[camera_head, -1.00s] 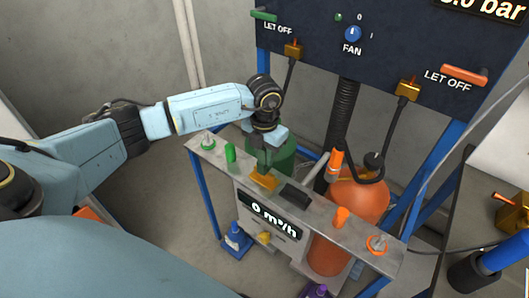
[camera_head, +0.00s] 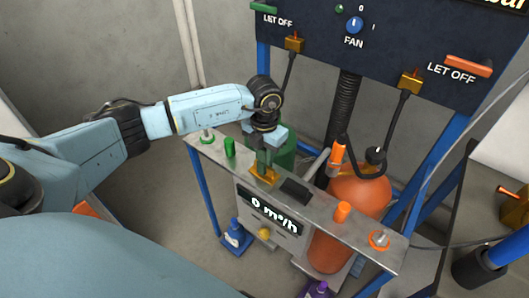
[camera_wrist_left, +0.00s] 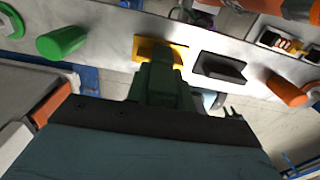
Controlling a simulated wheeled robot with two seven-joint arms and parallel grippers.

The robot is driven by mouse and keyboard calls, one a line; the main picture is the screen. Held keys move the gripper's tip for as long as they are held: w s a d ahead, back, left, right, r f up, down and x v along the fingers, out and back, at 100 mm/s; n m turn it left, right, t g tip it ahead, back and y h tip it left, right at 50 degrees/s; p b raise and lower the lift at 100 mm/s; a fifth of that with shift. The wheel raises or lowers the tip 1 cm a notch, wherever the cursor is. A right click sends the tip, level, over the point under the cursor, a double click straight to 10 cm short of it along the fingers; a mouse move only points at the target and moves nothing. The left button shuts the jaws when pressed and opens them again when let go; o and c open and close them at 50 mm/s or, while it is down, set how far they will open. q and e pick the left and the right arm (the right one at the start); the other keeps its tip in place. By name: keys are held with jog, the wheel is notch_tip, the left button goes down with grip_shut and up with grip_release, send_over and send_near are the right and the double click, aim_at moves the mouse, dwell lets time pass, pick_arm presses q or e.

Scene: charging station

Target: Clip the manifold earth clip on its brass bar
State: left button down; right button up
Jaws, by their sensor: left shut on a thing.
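My left gripper (camera_head: 265,158) points down at a yellow brass-coloured piece (camera_head: 256,177) on the steel shelf, which I take for the brass bar with its mount. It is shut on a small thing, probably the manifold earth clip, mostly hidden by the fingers. In the left wrist view the dark fingers (camera_wrist_left: 163,75) overlap the near side of the yellow piece (camera_wrist_left: 147,48). A grey tip shows just beyond them. I cannot tell whether the clip is around the bar or only touching it. My right gripper is not in view.
The shelf (camera_head: 325,210) also carries a green post (camera_head: 229,147), a black block (camera_head: 296,190) and an orange post (camera_head: 342,212). An orange cylinder (camera_head: 365,190) and a black hose (camera_head: 342,120) stand behind. A dark panel (camera_head: 320,35) rises at the back.

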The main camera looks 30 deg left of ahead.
pick_arm(q)
jog(key=shift+f, duration=0.4)
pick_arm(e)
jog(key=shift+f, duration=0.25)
pick_arm(q)
jog(key=c, duration=1.1)
grip_release()
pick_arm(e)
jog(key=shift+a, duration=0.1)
pick_arm(q)
notch_tip(320, 180, up, 6)
jog(key=shift+w+f, duration=0.1)
notch_tip(320, 180, up, 6)
jog(key=shift+r+p, duration=0.2)
jog(key=shift+p, duration=0.15)
jog(key=shift+r, duration=0.65)
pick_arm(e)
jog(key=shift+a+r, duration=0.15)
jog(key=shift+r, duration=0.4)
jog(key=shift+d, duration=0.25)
